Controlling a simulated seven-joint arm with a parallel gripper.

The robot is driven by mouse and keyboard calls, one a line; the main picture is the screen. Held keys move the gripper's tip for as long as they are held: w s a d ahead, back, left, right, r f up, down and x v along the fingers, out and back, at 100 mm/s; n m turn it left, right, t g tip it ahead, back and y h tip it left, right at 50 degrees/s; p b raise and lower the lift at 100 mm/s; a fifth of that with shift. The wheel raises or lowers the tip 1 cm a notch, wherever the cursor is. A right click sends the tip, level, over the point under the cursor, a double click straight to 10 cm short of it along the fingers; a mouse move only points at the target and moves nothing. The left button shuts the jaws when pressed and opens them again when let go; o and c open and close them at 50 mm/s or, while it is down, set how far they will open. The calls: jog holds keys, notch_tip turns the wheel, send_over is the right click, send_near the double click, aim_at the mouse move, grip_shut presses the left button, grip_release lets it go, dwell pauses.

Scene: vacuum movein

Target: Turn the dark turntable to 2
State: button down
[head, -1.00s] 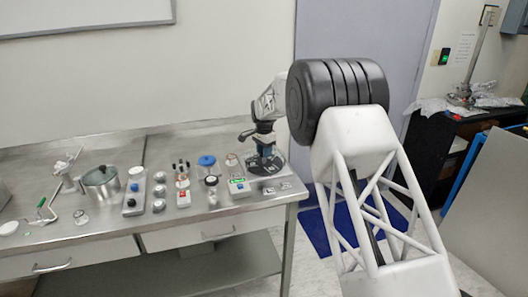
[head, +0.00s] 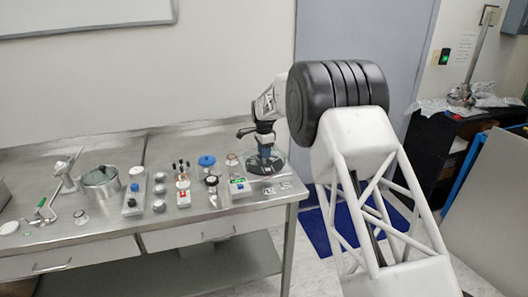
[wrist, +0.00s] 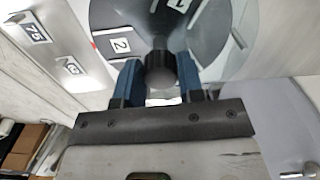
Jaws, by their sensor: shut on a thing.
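The dark turntable (wrist: 195,50) is a round disc at the top of the wrist view, partly cut off by the frame. It carries white number plates; one reads 2 (wrist: 119,45) and another, near the top edge, is cut off. A dark round knob (wrist: 160,70) stands up from the disc. My gripper (wrist: 158,84) has its two blue fingers on either side of the knob, shut on it. In the head view, my gripper (head: 265,150) points down over the turntable (head: 275,167) at the bench's right end, hiding part of it.
Two white tags lie beside the disc; one (wrist: 35,30) seems to read 75. A small red mark shows near the disc's left edge.

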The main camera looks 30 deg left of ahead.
jog(key=c, duration=0.7)
grip_release()
jog(key=shift+c, duration=0.2)
jog(key=shift+r, duration=0.1)
jog(key=shift+r, duration=3.85)
